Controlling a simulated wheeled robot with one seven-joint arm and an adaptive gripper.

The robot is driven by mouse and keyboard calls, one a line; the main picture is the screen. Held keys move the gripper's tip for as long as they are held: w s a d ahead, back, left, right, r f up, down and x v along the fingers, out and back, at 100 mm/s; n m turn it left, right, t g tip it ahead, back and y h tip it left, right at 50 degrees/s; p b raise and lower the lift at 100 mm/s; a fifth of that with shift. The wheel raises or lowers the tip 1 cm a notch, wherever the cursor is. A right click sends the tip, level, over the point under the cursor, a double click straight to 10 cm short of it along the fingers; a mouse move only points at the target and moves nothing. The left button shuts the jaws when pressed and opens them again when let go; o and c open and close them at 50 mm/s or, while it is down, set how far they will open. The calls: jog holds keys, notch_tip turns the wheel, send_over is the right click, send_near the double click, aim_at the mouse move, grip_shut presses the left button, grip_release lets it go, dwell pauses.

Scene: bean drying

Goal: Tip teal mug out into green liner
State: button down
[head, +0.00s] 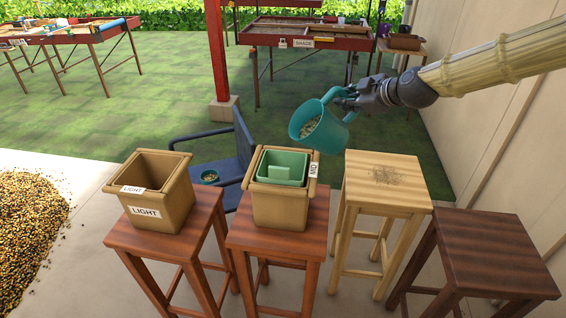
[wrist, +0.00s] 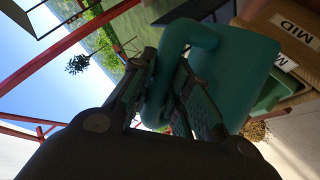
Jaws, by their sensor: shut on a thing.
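The teal mug (head: 336,124) is in the air, tilted with its mouth toward the lower left, and pale beans show inside it. My gripper (head: 347,97) is shut on the mug's handle. In the wrist view the teal mug (wrist: 245,70) fills the middle right, with its handle between the fingers of my gripper (wrist: 165,90). The green liner (head: 283,167) sits inside a tan bin (head: 281,205) on a reddish stool. The mug is above and to the right of the liner, apart from it. Part of the liner (wrist: 272,93) shows behind the mug in the wrist view.
A tan bin labelled LIGHT (head: 150,192) stands on the left stool. A pale stool (head: 385,183) with a scatter of small bits and a bare dark stool (head: 487,252) are at right. A blue chair (head: 240,155) with a small bowl (head: 209,176) stands behind. A bean heap (head: 28,222) lies left.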

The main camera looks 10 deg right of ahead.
aim_at(333, 98)
jog(key=shift+r, duration=0.1)
jog(key=shift+s+a+r+n+h+p, duration=0.1)
jog(key=shift+a+r+n+h+p, duration=0.15)
jog(key=shift+a, duration=0.3)
jog(key=shift+s+a+r+n+h+p, duration=0.1)
jog(key=shift+a+n+h+p, duration=0.25)
jog(key=shift+a, duration=0.25)
dwell(0.3)
jog(key=shift+s+a+n+h, duration=0.15)
jog(key=shift+a+n+h, duration=0.65)
jog(key=shift+a, duration=0.6)
jog(key=shift+s+a+r+n+t+h, duration=0.15)
jog(key=shift+a+r+n+h, duration=0.2)
jog(key=shift+a, duration=0.5)
jog(key=shift+s+a+n+t+h, duration=0.15)
jog(key=shift+a+h, duration=0.3)
jog(key=shift+a, duration=0.35)
